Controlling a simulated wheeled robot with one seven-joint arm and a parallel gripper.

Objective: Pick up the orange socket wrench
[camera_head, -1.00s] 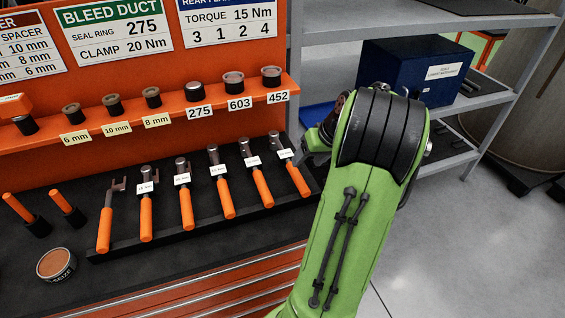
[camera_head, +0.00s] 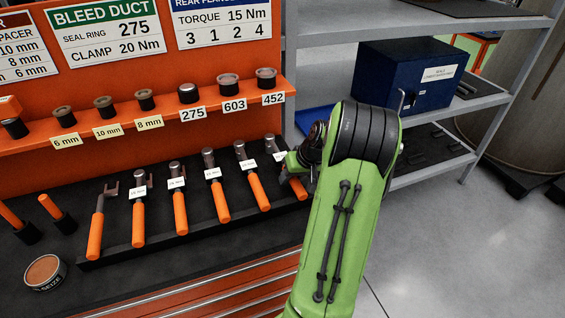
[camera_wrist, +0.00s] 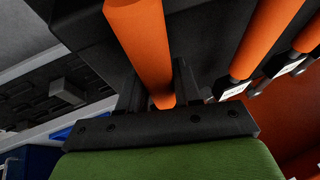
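Several orange-handled wrenches lie side by side in a black rack on the bench. All but the forked leftmost one show socket-like heads. The rightmost wrench (camera_head: 299,188) is mostly hidden behind my gripper (camera_head: 294,168) in the head view. In the wrist view, its orange handle (camera_wrist: 142,35) runs between the two dark fingers of my gripper (camera_wrist: 158,82). The fingers stand on either side of the handle with slight gaps visible, so they look open. The wrench's head is not visible in the wrist view.
Neighbouring wrench handles (camera_wrist: 268,38) lie close beside this one. An orange ledge (camera_head: 130,120) with sockets and spacers is above the rack (camera_head: 150,245). A grey shelf with a blue box (camera_head: 400,75) stands at the right. A round tin (camera_head: 44,273) sits at the left.

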